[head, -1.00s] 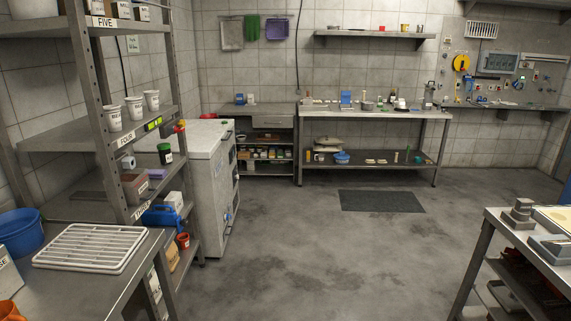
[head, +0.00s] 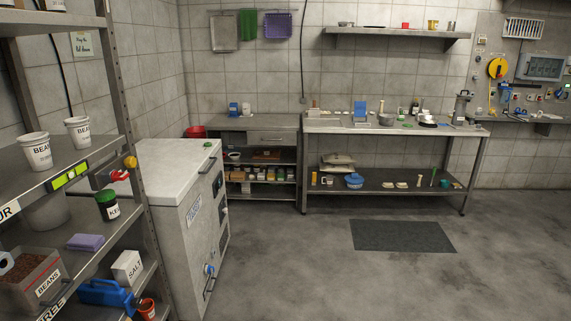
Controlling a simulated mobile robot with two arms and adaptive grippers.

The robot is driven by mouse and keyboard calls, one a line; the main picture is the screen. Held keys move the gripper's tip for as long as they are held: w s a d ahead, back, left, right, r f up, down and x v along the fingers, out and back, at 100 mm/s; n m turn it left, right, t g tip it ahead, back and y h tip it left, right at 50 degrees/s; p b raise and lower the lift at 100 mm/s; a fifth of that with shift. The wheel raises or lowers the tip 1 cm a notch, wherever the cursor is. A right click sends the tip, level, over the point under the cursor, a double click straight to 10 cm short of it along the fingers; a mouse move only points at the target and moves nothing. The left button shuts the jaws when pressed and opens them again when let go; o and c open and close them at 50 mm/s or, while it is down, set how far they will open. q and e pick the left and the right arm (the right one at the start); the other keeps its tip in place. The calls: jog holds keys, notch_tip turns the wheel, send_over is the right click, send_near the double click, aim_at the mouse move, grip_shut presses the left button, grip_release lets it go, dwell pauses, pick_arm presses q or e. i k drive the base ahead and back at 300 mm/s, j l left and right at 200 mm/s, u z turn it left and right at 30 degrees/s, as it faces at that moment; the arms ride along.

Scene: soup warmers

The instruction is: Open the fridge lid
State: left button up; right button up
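A white chest-type fridge (head: 185,220) stands at the left, just past the metal shelf rack. Its flat lid (head: 165,165) lies shut on top, with a small green mark near its far right corner. The front face carries a label, dark panels and a handle (head: 209,282) low down. Part of the fridge's left side is hidden behind the rack. Neither of my grippers shows in the head view.
A shelf rack (head: 133,140) with cups, jars and boxes stands close at the left. A steel table (head: 385,131) and a low shelf unit (head: 228,123) line the back wall. A dark mat (head: 403,236) lies on the floor. The floor right of the fridge is clear.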

aim_at(170, 168)
jog(key=i+u, duration=0.15)
jog(key=i, duration=0.45)
jog(key=i+l+u, duration=0.15)
jog(key=i, duration=0.45)
jog(key=i+l+u, duration=0.1)
jog(key=i+l, duration=0.15)
jog(key=i, duration=0.3)
